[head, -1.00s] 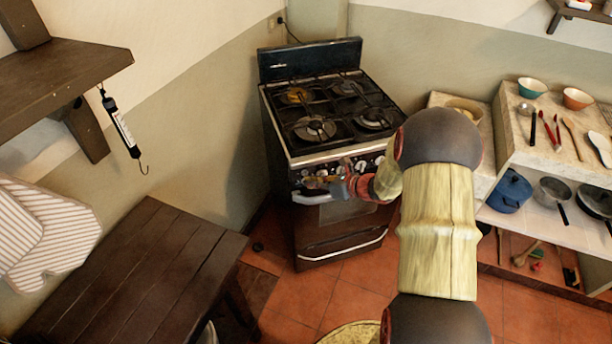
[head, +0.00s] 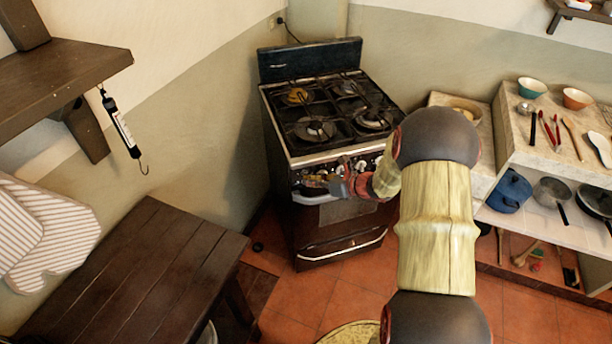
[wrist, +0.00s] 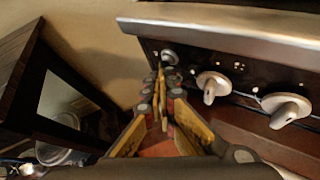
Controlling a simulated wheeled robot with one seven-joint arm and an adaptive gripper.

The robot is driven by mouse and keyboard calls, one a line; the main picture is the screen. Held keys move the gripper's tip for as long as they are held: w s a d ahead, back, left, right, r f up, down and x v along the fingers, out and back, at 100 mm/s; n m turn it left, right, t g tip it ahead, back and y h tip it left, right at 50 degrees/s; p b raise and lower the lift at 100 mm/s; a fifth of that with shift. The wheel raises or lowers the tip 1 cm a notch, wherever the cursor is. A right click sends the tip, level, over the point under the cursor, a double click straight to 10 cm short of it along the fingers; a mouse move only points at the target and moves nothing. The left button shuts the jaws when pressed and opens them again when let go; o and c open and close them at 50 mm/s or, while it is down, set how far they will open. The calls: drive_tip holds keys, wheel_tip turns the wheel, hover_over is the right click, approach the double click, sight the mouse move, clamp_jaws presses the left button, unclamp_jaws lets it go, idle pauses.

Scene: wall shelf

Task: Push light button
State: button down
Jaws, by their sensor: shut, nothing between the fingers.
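The stove (head: 330,235) stands against the wall with its control panel facing me. In the wrist view a small round metallic button (wrist: 168,56) sits at the left end of the panel (wrist: 235,70). The task's light button appears to be this one, but no light symbol can be made out. My gripper (wrist: 163,77) is shut and empty, with its fingertips just below the button in the picture. Whether they touch it cannot be told. In the head view my gripper (head: 338,187) is in front of the panel and hides part of it.
Two pale knobs (wrist: 212,85) (wrist: 285,108) stick out to the right of the button. The oven door handle (head: 312,198) lies below the panel. A dark wooden table (head: 130,270) stands at left, and a shelf unit (head: 540,215) with kitchenware at right.

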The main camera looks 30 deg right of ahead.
drive_tip(key=shift+s, duration=0.3)
drive_tip(key=s+a+p, duration=0.1)
drive_tip(key=s, duration=0.5)
drive_tip(key=shift+a, duration=0.15)
idle(0.7)
drive_tip(key=s+a+f+n+g+y, duration=0.2)
drive_tip(key=s+a+n+g, duration=0.1)
drive_tip(key=s+a+n, duration=0.25)
drive_tip(key=s+a+r+n+g+h, duration=0.1)
drive_tip(key=s+a+r+n+g, duration=0.25)
drive_tip(key=s+n, duration=0.3)
drive_tip(key=s+a+r+n+g, duration=0.25)
drive_tip(key=s+r+n, duration=0.2)
drive_tip(key=n, duration=0.25)
drive_tip(key=s+a+r+n+t+h, duration=0.1)
drive_tip(key=s+r+n+h, duration=0.1)
drive_tip(key=r+n, duration=0.2)
drive_tip(key=s+a+r+n+t+h, duration=0.1)
drive_tip(key=s+a+r+n+h, duration=0.1)
drive_tip(key=r+n, duration=0.3)
drive_tip(key=s+a+r+n+t+h, duration=0.1)
drive_tip(key=r+n, duration=0.4)
drive_tip(key=r, duration=0.5)
drive_tip(key=s+a+h, duration=0.1)
drive_tip(key=s, duration=0.1)
drive_tip(key=shift+s+r, duration=0.35)
drive_tip(key=shift+r, duration=0.05)
